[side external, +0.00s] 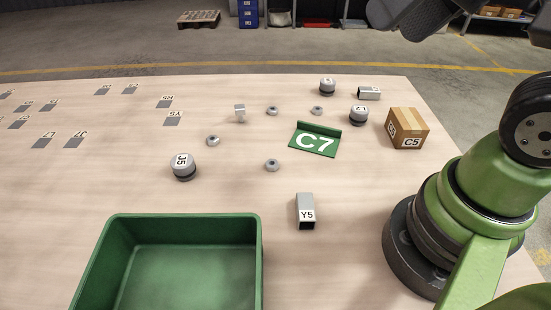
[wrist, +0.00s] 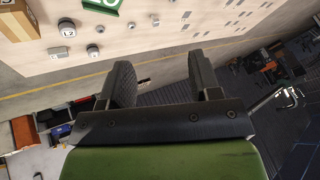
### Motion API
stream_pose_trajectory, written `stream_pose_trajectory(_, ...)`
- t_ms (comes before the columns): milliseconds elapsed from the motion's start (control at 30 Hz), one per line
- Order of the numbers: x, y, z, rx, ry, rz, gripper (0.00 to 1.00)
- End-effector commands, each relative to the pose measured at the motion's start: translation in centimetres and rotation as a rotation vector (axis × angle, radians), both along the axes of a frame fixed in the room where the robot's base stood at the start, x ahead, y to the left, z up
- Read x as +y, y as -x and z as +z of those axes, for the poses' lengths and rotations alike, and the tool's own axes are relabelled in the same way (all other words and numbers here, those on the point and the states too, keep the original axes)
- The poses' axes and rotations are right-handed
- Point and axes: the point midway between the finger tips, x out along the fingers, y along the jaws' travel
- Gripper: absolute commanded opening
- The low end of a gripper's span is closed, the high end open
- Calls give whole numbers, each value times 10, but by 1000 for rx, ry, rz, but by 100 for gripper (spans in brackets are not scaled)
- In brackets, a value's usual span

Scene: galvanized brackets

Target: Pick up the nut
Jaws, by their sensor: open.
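Several small grey nuts lie flat and apart on the wooden table: one nut (side external: 272,165) near the middle, one (side external: 212,140) to its left, and two farther back (side external: 272,110) (side external: 317,110). They look alike, so I cannot tell which one the task means. In the wrist view small nuts also show on the table near the top, small and distant. My gripper (wrist: 162,72) has its two dark fingers apart with nothing between them. It is away from the nuts. In the side view the fingers cannot be made out.
A green bin (side external: 184,215) stands at the front left. A Y5 bracket tube (side external: 305,205), a C7 green bracket (side external: 316,140), a C5 cardboard box (side external: 407,128) and a J5 round part (side external: 182,165) stand around the nuts. Flat labelled markers lie at left.

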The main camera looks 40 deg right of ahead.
Motion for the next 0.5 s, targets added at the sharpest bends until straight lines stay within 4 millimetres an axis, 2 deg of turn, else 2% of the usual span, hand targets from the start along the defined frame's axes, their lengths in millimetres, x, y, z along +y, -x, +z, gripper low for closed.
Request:
stream_pose_trajectory(167,3,-48,-15,127,65,72,57)
stream_pose_trajectory(267,5,-76,-32,195,105,122,57)
stream_pose_trajectory(367,9,-102,-56,262,144,171,57)
stream_pose_trajectory(500,17,-133,-99,355,195,249,57)
